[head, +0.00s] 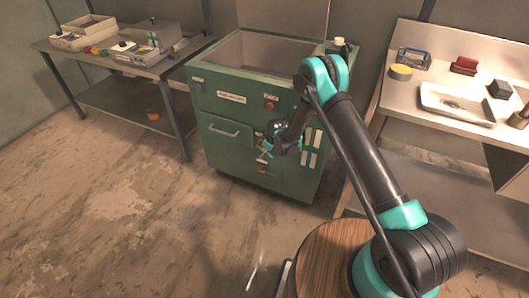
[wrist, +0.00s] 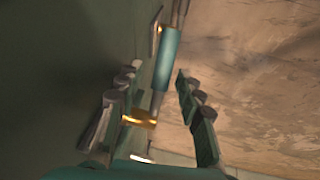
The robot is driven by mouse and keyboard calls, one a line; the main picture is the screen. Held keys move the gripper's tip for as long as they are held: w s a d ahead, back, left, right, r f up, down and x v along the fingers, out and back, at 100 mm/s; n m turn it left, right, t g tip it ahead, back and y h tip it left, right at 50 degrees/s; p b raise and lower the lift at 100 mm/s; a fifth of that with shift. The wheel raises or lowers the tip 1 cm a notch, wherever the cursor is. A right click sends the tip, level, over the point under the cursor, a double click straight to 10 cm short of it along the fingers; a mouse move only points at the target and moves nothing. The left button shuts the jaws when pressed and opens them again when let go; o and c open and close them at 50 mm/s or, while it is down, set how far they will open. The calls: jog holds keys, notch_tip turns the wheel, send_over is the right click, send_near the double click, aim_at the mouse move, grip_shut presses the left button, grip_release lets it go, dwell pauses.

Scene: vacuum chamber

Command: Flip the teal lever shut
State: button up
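The teal lever (wrist: 166,58) shows in the wrist view as a teal sleeve on a thin metal rod, running up and slightly tilted along the green wall. My gripper (wrist: 156,80) is open, with one finger on each side of the rod's line. The lever's teal part lies just beyond the fingertips, and I cannot tell whether either finger touches it. A brass-coloured fitting (wrist: 138,121) sits between the fingers, by the left one. In the head view my gripper (head: 264,151) is at the front of the green cabinet, and my arm hides part of that front; the lever is not clear there.
The green cabinet (head: 234,105) has an open top basin, a red button (head: 269,104) and a handle (head: 224,131). A bench with boxes (head: 165,70) stands at left, a table with a white tray (head: 456,104) at right. The floor (head: 120,215) at front left is clear.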

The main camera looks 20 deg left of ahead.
grip_shut()
